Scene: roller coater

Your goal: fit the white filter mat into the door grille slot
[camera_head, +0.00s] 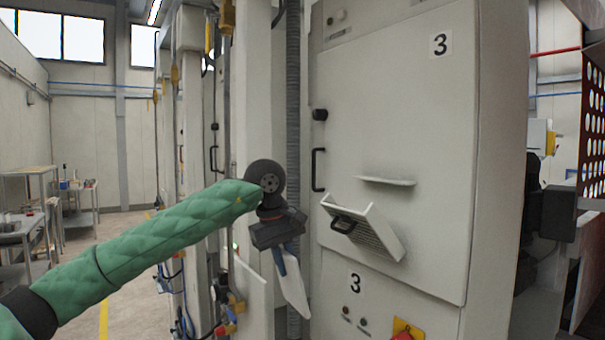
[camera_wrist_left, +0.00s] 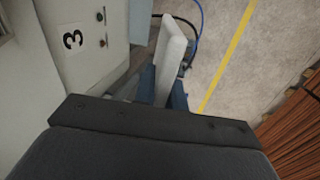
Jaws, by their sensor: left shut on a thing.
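The white filter mat (camera_head: 296,290) hangs tilted from my left gripper (camera_head: 281,262), which is shut on its upper end. In the left wrist view the mat (camera_wrist_left: 173,48) stands out between the blue fingers of my left gripper (camera_wrist_left: 164,92). The door grille (camera_head: 378,232) is a white louvred flap with a black handle, tilted outward from the cabinet door marked 3. My gripper and the mat are to the left of the grille and lower, apart from it. The inside of the grille slot cannot be made out. My right gripper is not in view.
The cabinet door (camera_head: 430,150) has a black handle at its left edge and a small ledge (camera_head: 385,181) above the grille. A red and yellow switch (camera_head: 405,330) is below. Hoses and pipes run left of the cabinet. The floor (camera_wrist_left: 225,70) shows a yellow line.

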